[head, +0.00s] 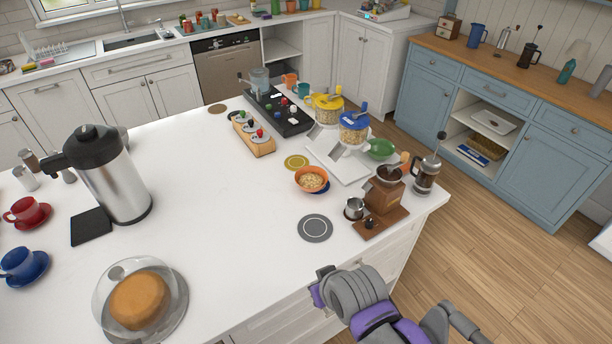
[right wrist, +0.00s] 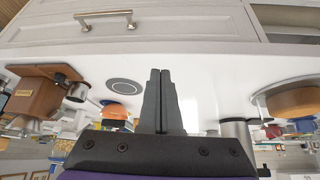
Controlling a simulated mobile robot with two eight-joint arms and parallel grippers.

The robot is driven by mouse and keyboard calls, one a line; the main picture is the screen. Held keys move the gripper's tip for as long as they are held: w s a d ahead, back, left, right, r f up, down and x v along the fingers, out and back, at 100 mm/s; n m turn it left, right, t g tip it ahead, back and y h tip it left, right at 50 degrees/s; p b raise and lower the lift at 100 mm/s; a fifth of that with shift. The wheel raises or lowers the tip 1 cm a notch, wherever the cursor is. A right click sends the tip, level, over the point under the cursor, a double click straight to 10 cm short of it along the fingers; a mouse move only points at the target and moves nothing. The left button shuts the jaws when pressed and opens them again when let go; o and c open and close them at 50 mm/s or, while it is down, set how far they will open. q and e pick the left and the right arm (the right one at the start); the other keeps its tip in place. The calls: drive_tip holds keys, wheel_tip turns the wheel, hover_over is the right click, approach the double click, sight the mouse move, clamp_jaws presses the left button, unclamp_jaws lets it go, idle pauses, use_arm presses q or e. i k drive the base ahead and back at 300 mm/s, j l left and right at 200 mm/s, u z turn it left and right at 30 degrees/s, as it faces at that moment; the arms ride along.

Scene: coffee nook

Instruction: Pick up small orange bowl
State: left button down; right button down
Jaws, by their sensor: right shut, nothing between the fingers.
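The small orange bowl (head: 305,187) holds what looks like cereal and sits near the right part of the white island counter. A blue piece (head: 322,189) shows under or beside its right edge. The bowl also shows, upside down, in the right wrist view (right wrist: 122,112). My right gripper (head: 320,287) is at the island's front edge, nearer to me than the bowl and well apart from it. In the right wrist view its fingers (right wrist: 160,72) are closed together with nothing between them. My left gripper is not in view.
A grey round coaster (head: 315,228) lies between the bowl and my right gripper. A wooden grinder (head: 384,192), a steel cup (head: 354,209) and a French press (head: 426,175) stand right of the bowl. Cereal dispensers (head: 353,128) stand behind it.

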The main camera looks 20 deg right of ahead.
sight(311, 178)
drive_tip(key=l+u, duration=0.7)
drive_tip(key=l, duration=0.2)
